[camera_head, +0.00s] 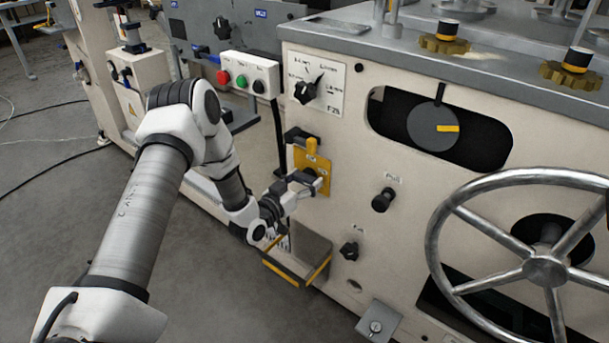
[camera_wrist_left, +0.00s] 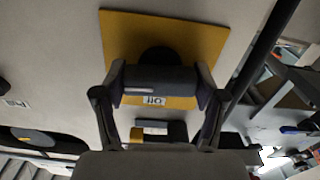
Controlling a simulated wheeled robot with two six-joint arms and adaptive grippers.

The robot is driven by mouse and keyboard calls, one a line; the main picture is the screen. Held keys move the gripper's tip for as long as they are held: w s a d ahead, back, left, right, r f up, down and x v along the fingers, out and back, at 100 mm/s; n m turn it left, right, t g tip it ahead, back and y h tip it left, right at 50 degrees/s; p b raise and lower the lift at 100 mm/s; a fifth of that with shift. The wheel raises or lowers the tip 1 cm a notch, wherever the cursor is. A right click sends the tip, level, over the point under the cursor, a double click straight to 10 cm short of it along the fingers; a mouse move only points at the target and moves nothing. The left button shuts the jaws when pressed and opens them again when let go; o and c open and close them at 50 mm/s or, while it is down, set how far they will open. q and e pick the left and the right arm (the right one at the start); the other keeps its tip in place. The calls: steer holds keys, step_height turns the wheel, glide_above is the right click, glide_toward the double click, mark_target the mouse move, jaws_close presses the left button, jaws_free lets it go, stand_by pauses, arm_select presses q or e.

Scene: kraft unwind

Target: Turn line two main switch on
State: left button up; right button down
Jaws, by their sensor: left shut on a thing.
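The switch is a black rotary handle (camera_wrist_left: 160,78) on a yellow plate (camera_head: 325,166) on the cream machine front. In the left wrist view the yellow plate (camera_wrist_left: 120,30) fills the upper middle. The handle lies across that picture, between the two fingers. A small label reading "Off" (camera_wrist_left: 153,100) shows upside down beside it. My left gripper (camera_head: 306,181) is shut on the handle, its fingers at the lower part of the plate, and partly hides it in the head view. My right gripper is in neither view.
A black and yellow piece (camera_head: 311,147) sits just above the plate. A button box (camera_head: 248,77) and a selector knob (camera_head: 305,92) are higher up. Black knobs (camera_head: 383,199) and a large handwheel (camera_head: 545,268) are to the right. A grey tray (camera_head: 301,255) juts out below my gripper.

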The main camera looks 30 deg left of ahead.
arm_select(q)
steer(key=shift+m, duration=0.5)
steer(key=shift+p, duration=0.3)
steer(key=o, duration=1.1)
steer(key=shift+o, duration=0.2)
steer(key=s, duration=1.2)
steer(key=shift+a, duration=0.45)
